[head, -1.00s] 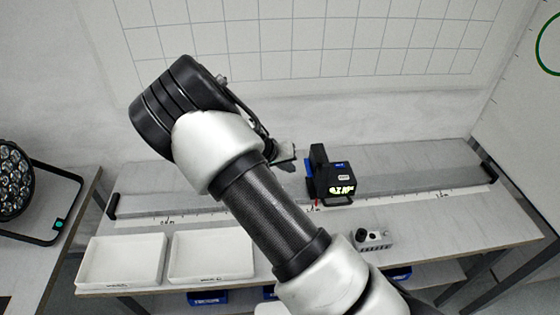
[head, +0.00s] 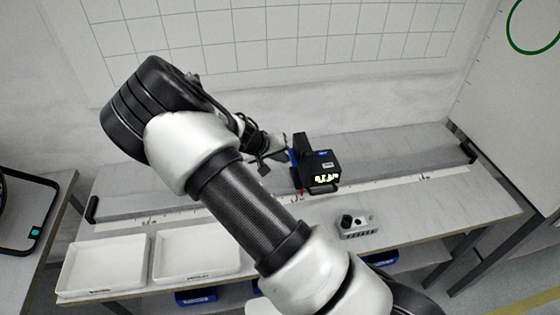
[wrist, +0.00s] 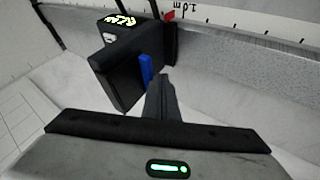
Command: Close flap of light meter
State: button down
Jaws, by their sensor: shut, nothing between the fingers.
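The light meter (head: 326,164) is a black box with a lit yellow-green display, on the grey rail along the bench. In the wrist view the meter (wrist: 128,38) is at upper left, with a blue strip (wrist: 146,70) on its near side. A black plate (head: 302,146) stands up at its left back in the head view and looks like the raised flap; its hinge is not clear. My gripper (wrist: 161,82) is shut and empty, its tips close to the blue strip; contact cannot be told. In the head view my gripper is beside the meter's left, partly hidden by my wrist.
Two white trays (head: 104,290) (head: 200,279) stand at the bench's front left. A small grey box with black knobs (head: 357,224) sits in front of the meter. The rail (head: 400,160) right of the meter is clear. A gridded wall stands behind.

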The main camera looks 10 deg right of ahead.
jog(key=shift+d+r, duration=0.15)
jog(key=shift+r, duration=0.15)
jog(key=shift+r+p, duration=0.3)
jog(key=shift+r, duration=0.3)
